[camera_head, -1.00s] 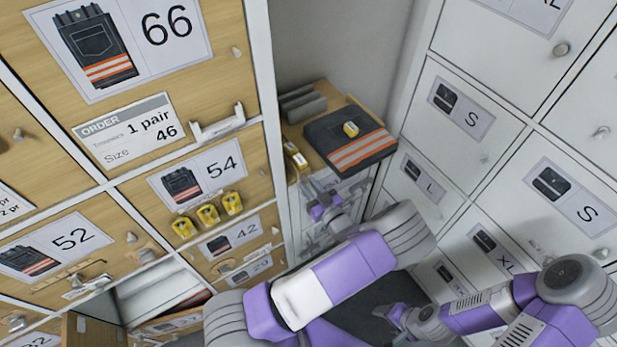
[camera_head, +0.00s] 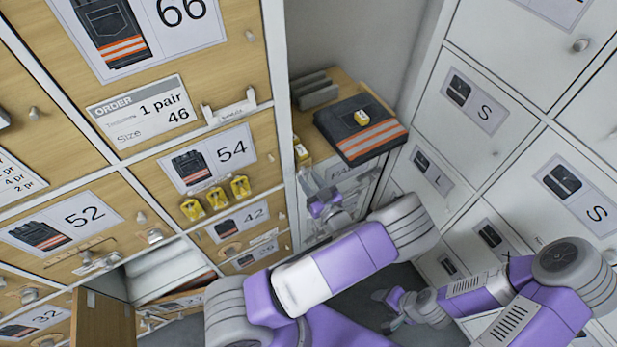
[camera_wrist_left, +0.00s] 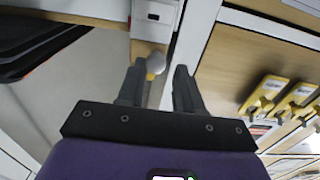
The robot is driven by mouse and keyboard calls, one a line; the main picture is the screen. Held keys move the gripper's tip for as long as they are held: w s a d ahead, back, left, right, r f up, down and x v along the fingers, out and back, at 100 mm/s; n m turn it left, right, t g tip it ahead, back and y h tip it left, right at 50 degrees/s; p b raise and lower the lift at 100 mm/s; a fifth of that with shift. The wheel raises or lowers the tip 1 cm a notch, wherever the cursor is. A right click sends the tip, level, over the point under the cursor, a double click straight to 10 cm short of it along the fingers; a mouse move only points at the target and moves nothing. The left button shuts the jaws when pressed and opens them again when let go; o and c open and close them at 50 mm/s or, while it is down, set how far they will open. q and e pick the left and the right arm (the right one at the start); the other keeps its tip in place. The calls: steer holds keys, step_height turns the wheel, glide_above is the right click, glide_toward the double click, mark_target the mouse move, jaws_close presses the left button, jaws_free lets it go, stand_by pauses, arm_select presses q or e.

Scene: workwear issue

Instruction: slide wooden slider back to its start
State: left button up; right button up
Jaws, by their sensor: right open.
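No part can be made out for certain as the wooden slider. In the left wrist view a pale round knob (camera_wrist_left: 156,63) hangs below a wooden edge with a white label (camera_wrist_left: 155,14). My left gripper (camera_wrist_left: 158,78) is open, its two dark fingers apart with the knob between and just beyond their tips; contact cannot be told. In the head view my left gripper (camera_head: 318,190) is below the front of the wooden shelf (camera_head: 300,123). My right gripper (camera_head: 388,308) is open, low near the floor, away from the shelf.
Wooden lockers with several yellow tags (camera_head: 215,198) stand left, white lockers (camera_head: 475,120) right. A wooden door (camera_head: 102,318) stands open at lower left.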

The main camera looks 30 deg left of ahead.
arm_select(q)
steer(key=v, duration=0.6)
steer(key=shift+p, duration=0.3)
steer(key=shift+s+d, duration=0.1)
steer(key=s+f+m+g+h, duration=0.4)
steer(key=f+h, duration=0.6)
steer(key=f, duration=0.5)
steer(key=s+d+m+g+h, duration=0.4)
steer(key=s+d+m+h, duration=0.1)
steer(key=s+d+h, duration=0.4)
steer(key=shift+s+d+r+g+h, duration=0.3)
steer(key=shift+s+d+g, duration=0.1)
steer(key=shift+s, duration=0.3)
